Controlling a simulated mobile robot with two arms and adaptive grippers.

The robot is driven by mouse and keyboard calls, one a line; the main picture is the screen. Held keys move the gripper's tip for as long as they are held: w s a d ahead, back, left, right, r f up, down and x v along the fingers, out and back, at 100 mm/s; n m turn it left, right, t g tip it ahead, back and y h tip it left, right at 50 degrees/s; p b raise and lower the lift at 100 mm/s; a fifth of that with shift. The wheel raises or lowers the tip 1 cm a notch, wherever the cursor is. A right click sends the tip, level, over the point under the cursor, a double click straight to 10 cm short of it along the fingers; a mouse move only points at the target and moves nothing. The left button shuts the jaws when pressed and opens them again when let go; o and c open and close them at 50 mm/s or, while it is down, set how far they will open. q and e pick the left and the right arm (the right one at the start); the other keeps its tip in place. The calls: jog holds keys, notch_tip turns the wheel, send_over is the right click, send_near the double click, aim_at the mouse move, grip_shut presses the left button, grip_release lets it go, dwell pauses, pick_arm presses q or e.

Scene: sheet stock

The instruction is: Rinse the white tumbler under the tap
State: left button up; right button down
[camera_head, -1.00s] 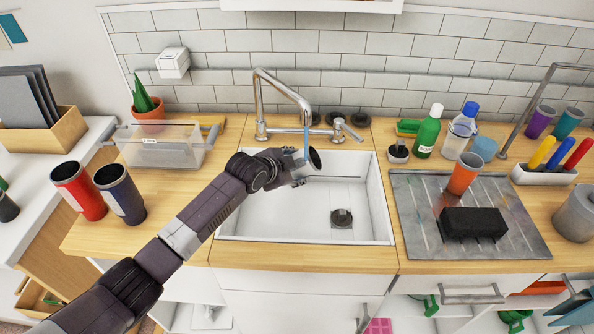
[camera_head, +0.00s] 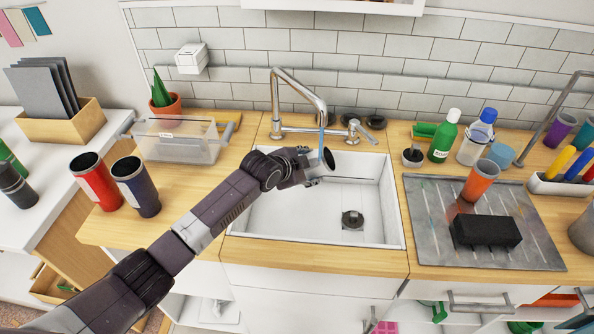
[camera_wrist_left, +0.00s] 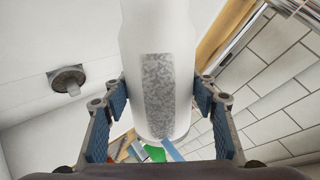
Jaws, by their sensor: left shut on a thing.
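My left gripper (camera_head: 308,166) is over the white sink, shut on the white tumbler (camera_head: 326,160). In the left wrist view the tumbler (camera_wrist_left: 158,60) sits between the two blue-padded fingers (camera_wrist_left: 160,100), and a grey speckled patch shows on its side. In the head view the tumbler is tilted, with its dark mouth facing right. The chrome tap (camera_head: 300,82) arches above it. A thin blue stream of water (camera_head: 321,138) falls from the spout to the tumbler. My right gripper is not in view.
The sink basin (camera_head: 290,215) has a dark drain (camera_head: 352,220). A clear bin (camera_head: 180,140) and two tumblers, red (camera_head: 97,183) and navy (camera_head: 138,188), stand left. On the right, a metal drainboard (camera_head: 425,225) holds an orange tumbler (camera_head: 481,182) and a black block (camera_head: 486,231).

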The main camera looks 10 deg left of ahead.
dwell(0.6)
pick_arm(q)
jog(key=shift+w+a+b, duration=0.3)
jog(key=shift+w+b, duration=0.3)
jog(key=shift+w+a, duration=0.2)
jog(key=shift+w, duration=0.25)
jog(key=shift+r, duration=0.1)
dwell(0.3)
